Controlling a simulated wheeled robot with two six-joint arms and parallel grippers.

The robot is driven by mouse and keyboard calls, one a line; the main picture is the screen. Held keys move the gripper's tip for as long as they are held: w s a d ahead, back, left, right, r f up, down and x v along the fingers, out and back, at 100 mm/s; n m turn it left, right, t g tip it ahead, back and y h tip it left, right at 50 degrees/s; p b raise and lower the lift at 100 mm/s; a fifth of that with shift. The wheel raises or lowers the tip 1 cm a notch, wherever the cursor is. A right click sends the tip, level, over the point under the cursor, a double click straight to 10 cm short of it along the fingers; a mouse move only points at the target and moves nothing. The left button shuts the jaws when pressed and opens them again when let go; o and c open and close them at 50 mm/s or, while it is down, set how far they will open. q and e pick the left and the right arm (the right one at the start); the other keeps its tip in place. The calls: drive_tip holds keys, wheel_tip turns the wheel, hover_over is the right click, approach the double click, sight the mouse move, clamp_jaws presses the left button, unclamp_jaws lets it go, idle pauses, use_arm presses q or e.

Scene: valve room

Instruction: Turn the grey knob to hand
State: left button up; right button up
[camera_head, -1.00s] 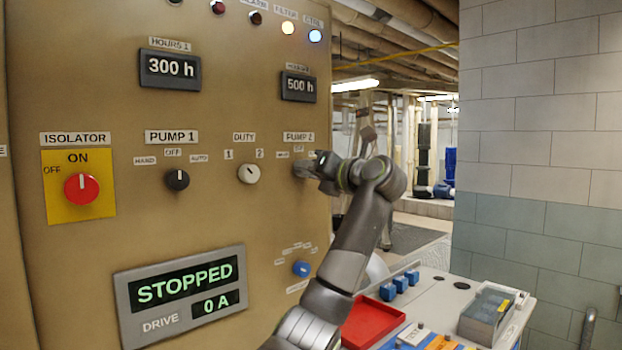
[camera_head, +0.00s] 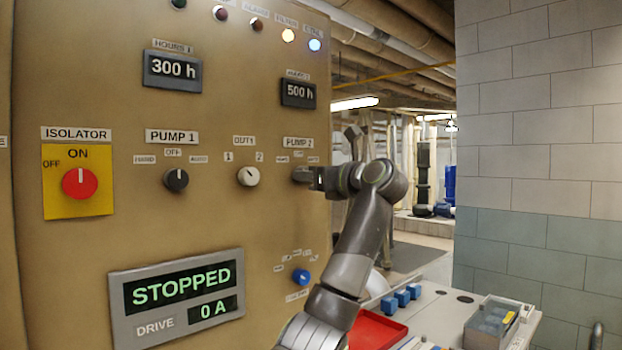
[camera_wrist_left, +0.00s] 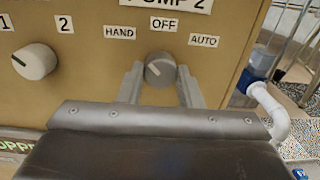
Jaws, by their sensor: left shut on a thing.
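The grey knob (camera_wrist_left: 160,69) is round, on the tan panel under the PUMP 2 label, with HAND at its left, OFF above and AUTO at its right. A pale mark on its face seems to tilt to the left, toward HAND; its exact angle is hard to read. My left gripper (camera_head: 309,177) is at this knob, shut on it with one finger on each side, as the left wrist view shows. In the head view the gripper mostly hides the knob. My right gripper is not in view.
The dark PUMP 1 knob (camera_head: 176,180), white DUTY knob (camera_head: 248,176), red isolator knob (camera_head: 80,183) and blue knob (camera_head: 301,275) sit on the same panel. A display (camera_head: 180,295) reads STOPPED, 0 A. A bench with a red tray (camera_head: 375,330) stands at lower right.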

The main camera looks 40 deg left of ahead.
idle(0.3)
use_arm(q)
drive_tip(key=o, duration=1)
drive_tip(key=shift+d, duration=0.1)
drive_tip(key=d+b, duration=0.1)
drive_tip(key=d, duration=0.4)
drive_tip(key=s+d+b, duration=0.1)
drive_tip(key=d, duration=0.5)
drive_tip(key=d+b, duration=0.2)
drive_tip(key=d, duration=0.4)
drive_tip(key=shift+s+d+f, duration=0.1)
drive_tip(key=shift+s+f, duration=0.15)
drive_tip(key=shift+s, duration=0.15)
